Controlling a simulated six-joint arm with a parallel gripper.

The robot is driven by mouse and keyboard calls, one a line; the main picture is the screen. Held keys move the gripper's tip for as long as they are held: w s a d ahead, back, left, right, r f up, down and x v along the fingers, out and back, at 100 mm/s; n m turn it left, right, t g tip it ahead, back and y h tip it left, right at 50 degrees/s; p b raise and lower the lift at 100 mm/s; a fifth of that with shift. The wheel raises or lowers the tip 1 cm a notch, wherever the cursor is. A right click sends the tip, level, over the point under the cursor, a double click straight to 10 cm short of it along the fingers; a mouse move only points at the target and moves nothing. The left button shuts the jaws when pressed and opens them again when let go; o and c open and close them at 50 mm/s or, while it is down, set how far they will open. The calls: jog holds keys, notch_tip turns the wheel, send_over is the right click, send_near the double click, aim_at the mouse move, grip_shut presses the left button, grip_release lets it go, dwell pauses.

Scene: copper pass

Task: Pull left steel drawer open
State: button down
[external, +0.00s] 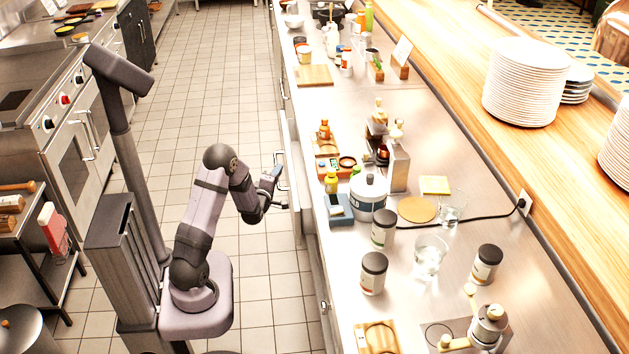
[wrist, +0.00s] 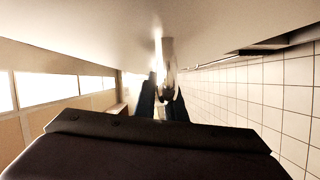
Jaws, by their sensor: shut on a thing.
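The steel drawer front (external: 294,196) is a pale panel on the aisle side of the counter. It appears to stand out a little from the counter edge, but how far is hard to tell. Its bar handle (external: 284,184) faces the aisle. My gripper (external: 277,172) is at this handle, reaching from the left. In the wrist view, the two dark fingers of my gripper (wrist: 163,102) are closed around a shiny metal handle bar (wrist: 168,62). The pale drawer face (wrist: 230,25) fills the top of that view. The drawer's inside is not clearly visible.
The tiled aisle floor (external: 255,270) is clear beside my arm. The steel countertop (external: 340,120) above carries jars, glasses, a steel canister (external: 369,196) and bottles near its edge. A stove (external: 70,130) stands across the aisle at left.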

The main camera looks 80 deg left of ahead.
jog(key=s, duration=2.1)
jog(key=shift+b, duration=0.45)
jog(key=c, duration=1.8)
grip_release()
